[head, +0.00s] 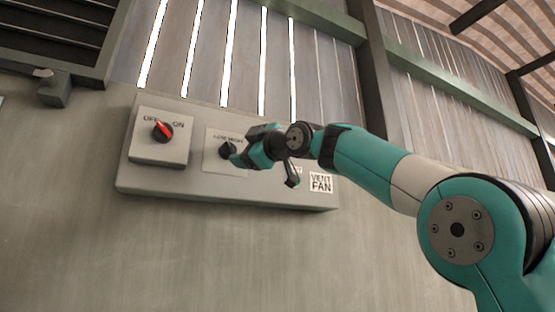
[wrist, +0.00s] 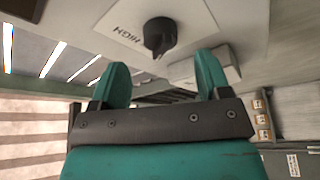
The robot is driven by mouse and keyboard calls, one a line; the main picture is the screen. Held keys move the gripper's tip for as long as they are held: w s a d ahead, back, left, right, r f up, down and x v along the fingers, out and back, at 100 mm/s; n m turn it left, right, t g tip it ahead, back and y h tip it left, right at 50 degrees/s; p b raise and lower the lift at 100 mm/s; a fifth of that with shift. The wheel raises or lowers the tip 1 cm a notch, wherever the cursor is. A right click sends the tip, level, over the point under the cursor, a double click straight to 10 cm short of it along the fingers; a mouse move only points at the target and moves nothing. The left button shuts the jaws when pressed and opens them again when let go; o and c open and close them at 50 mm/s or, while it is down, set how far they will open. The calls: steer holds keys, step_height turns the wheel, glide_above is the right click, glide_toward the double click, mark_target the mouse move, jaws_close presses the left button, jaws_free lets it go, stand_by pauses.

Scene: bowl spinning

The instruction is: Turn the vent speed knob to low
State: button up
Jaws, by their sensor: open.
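The black vent speed knob (head: 226,150) sits on a pale plate marked LOW and HIGH, on the grey control panel (head: 220,190). My gripper (head: 238,158) is just right of this knob in the head view and partly covers its plate. In the wrist view the knob (wrist: 160,36) shows beyond my open fingertips (wrist: 163,72), in line with the gap between them. No contact with the knob is visible. The word HIGH reads to the left of the knob in the wrist view. Which mark the knob points at, I cannot tell.
A red-marked OFF/ON knob (head: 162,130) stands on a raised box at the panel's left. Slatted wall is above; plain wall below is clear. Shelves with boxes (wrist: 262,118) show in the wrist view.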

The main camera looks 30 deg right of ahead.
steer(key=b+v, duration=0.5)
steer(key=v, duration=0.7)
